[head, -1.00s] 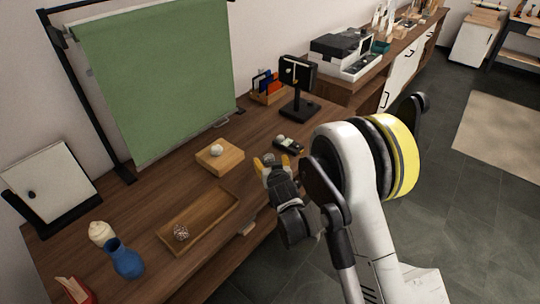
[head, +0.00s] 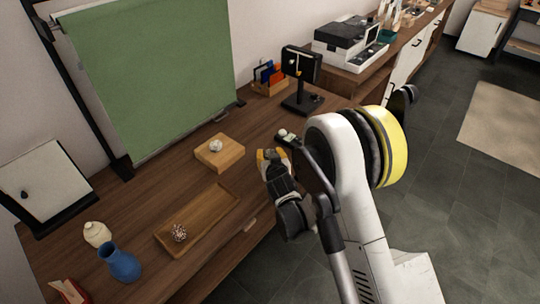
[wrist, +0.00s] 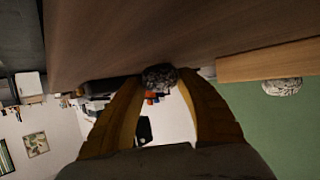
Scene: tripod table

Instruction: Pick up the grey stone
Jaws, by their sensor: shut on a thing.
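My gripper (head: 272,156) is near the front edge of the wooden table (head: 150,190), to the right of the wooden block. In the wrist view its two yellow fingers (wrist: 160,84) are closed around a dark grey, rough stone (wrist: 158,75) at their tips. The stone looks small, and the fingers cover its sides. In the head view the fingers and hand mostly hide it. The table top fills the upper part of the wrist view; I cannot tell the gap between it and the stone.
A pale stone (head: 216,146) sits on a wooden block (head: 232,157). A speckled ball (head: 179,232) lies in a wooden tray (head: 216,207). A blue vase (head: 121,263) and a cream jar (head: 97,234) stand at left. A black stand (head: 300,103) is behind the gripper.

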